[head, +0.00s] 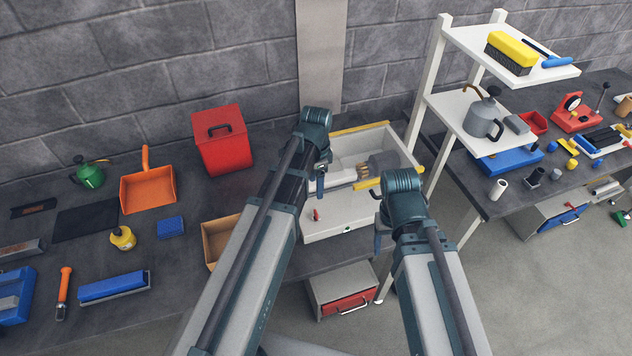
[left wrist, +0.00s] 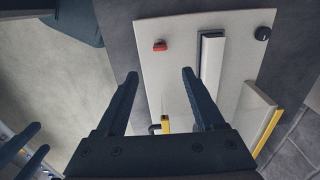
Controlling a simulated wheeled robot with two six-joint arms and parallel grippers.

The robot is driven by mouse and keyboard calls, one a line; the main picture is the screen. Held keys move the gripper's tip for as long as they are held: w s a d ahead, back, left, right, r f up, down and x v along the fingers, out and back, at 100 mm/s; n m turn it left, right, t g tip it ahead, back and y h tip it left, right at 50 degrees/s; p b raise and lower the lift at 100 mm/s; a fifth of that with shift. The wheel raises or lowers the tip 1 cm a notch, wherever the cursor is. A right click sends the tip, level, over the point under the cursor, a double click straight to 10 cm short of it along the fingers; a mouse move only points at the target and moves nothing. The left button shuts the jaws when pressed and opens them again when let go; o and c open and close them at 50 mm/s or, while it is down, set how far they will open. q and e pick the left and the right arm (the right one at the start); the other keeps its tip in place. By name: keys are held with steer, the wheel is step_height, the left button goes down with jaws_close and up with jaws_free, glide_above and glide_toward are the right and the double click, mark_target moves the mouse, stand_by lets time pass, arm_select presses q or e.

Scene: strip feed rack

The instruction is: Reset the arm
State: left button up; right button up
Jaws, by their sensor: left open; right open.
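The task names no object, only my arm. In the head view both arms reach forward over a white machine (head: 338,222) with yellow rails at the bench's right end. My left gripper (head: 321,181) points down over its left part, largely hidden by the arm. In the left wrist view the left gripper (left wrist: 158,76) is open, with nothing between its two fingers. Beyond the fingers is a pale panel (left wrist: 175,60) with a red switch and a black knob. My right gripper (head: 379,238) hangs down at the machine's right front side; its fingers are hard to see, and it appears empty.
A white shelf (head: 437,105) stands close right of the machine. A red-fronted drawer unit (head: 345,295) is below.

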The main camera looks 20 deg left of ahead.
stand_by(0.4)
arm_select(q)
steer(key=s+d+f+n+b, duration=0.3)
steer(key=s+d+f+b, duration=0.1)
steer(key=s, duration=0.3)
steer(key=s+d+f+n+y+b, duration=0.1)
steer(key=s+d+f+n+b, duration=0.3)
steer(key=s+d+f+b, duration=0.1)
steer(key=s+d, duration=0.1)
steer(key=s, duration=0.1)
steer(key=shift+s+d+f+n, duration=0.15)
steer(key=shift+s+d+n, duration=0.15)
steer(key=shift+s+d, duration=0.05)
